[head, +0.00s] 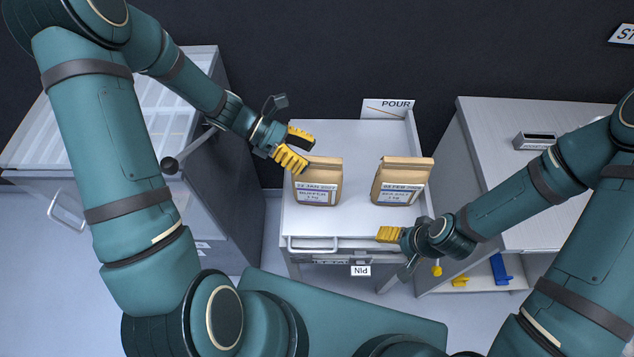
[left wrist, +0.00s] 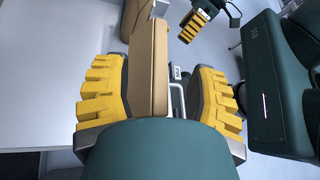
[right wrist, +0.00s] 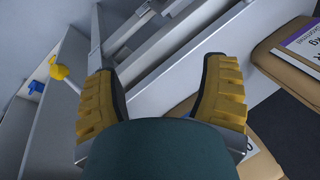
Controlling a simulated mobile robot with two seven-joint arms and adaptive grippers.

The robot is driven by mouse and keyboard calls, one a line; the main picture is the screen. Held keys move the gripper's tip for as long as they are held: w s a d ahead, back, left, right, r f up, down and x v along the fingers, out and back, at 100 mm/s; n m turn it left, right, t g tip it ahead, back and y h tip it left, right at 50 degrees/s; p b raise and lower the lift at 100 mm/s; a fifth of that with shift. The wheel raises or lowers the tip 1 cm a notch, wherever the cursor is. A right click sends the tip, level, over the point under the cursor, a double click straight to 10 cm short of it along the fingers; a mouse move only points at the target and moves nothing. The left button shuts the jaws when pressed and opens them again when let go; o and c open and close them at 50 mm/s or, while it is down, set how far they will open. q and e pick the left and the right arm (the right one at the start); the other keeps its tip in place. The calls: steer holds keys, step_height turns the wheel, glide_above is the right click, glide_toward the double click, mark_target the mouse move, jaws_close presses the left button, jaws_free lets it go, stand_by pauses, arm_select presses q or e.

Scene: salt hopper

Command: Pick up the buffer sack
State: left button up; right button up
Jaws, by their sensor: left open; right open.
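The buffer sack (head: 317,172), a brown paper bag with a white label reading BUFFER, stands upright on the left of the white table top. My left gripper (head: 297,148) is open at its upper left edge. In the left wrist view the sack (left wrist: 148,60) shows between the two yellow fingers, closer to the left one; contact cannot be told. My right gripper (head: 390,235) is open and empty near the table's front right edge; its fingers also show in the right wrist view (right wrist: 160,95).
A second brown sack (head: 403,172) with a similar label stands to the right, a gap apart. A POUR sign (head: 387,108) stands behind. A grey cabinet (head: 222,190) is at left, and a counter (head: 490,150) at right. The table between the sacks is clear.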

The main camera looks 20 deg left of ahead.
arm_select(q)
steer(key=shift+x, duration=1.25)
steer(key=shift+a, duration=0.1)
jaws_close()
steer(key=shift+w+r, duration=0.1)
